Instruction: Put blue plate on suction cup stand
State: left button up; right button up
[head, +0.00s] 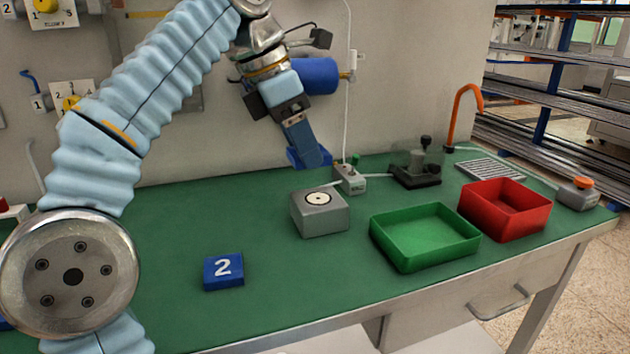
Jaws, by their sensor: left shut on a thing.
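My left gripper (302,143) comes down from above at the back of the green table. It is shut on the blue plate (296,158), which shows partly at the fingertips and is partly hidden by them. The plate is tilted and held in the air. The suction cup stand (321,218) is a grey block with a round white and black cup on top. It stands on the table below and slightly right of the plate, with a gap between them. My right gripper is not in view.
A blue block marked 2 (223,274) lies left of the stand. A green tray (411,261) and a red tray (511,226) are to the right. A small grey valve box (350,181) and a dark clamp fixture (416,176) stand behind.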

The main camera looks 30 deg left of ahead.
pick_arm(q)
send_over(320, 198)
jog(key=s, duration=0.2)
jog(key=f, duration=0.5)
jog(key=shift+w+a+f, duration=0.1)
jog(key=shift+w+a, duration=0.05)
jog(key=shift+a, duration=0.25)
jog(key=f, duration=0.2)
jog(key=f+b, duration=0.1)
jog(key=shift+w+a, duration=0.1)
jog(key=shift+w, duration=0.15)
jog(key=shift+f, duration=0.35)
jog(key=o, duration=1)
jog(key=shift+f, duration=0.15)
jog(key=shift+o, duration=0.2)
jog(key=p+v, duration=0.1)
jog(key=v, duration=0.6)
jog(key=shift+r, duration=0.4)
jog(key=shift+s, duration=0.1)
